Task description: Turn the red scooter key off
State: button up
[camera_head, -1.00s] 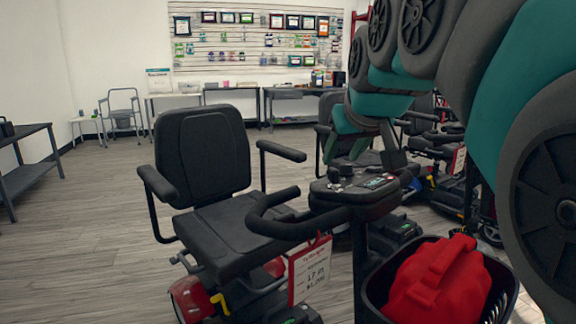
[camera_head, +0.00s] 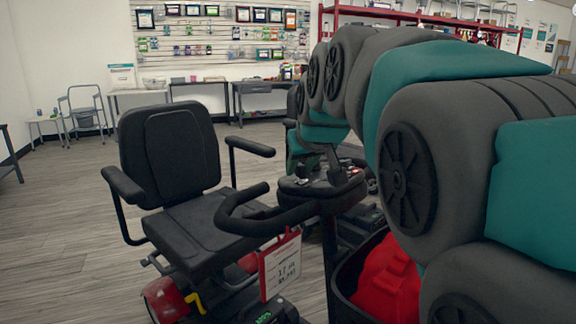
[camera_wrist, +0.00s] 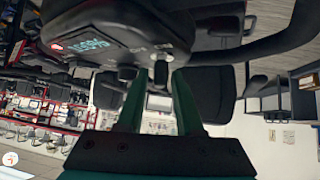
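The red scooter has a black seat (camera_head: 172,150), a red rear fender (camera_head: 166,300) and a black tiller console (camera_head: 322,188). In the wrist view the console (camera_wrist: 115,30) appears upside down at the top, with a lit display (camera_wrist: 92,44). A small dark knob-like part, seemingly the key (camera_wrist: 160,72), sticks out of the console edge. My gripper (camera_wrist: 158,82) has its two teal fingers apart, one on each side of this part, with gaps visible. In the head view my gripper is at the console, its fingertips not clear.
The looped handlebar (camera_head: 245,215) lies beside the console, with a price tag (camera_head: 280,265) hanging below. A black basket (camera_head: 345,288) with a red bag (camera_head: 388,285) is in front. Other scooters stand behind my arm. Grey floor (camera_head: 60,220) is clear at left.

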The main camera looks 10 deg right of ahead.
grip_shut()
dwell(0.5)
jog(key=n+y+b, duration=0.2)
jog(key=shift+f+n+g+y, duration=0.15)
jog(key=shift+n+g+y, duration=0.15)
jog(key=shift+n, duration=0.1)
jog(key=n+y, duration=0.1)
jog(key=n+g+y, duration=0.1)
jog(key=shift+w+d+n+b, duration=0.15)
jog(key=shift+n+b, duration=0.15)
jog(key=shift+b, duration=0.05)
jog(key=shift+w+d+r+n+g+y, duration=0.1)
jog(key=shift+r+n+g+y, duration=0.1)
jog(key=shift+n+g+y, duration=0.85)
jog(key=shift+n+g+y+p, duration=0.75)
jog(key=shift+n+g+p, duration=0.15)
jog(key=shift+n, duration=0.85)
jog(key=shift+g, duration=0.25)
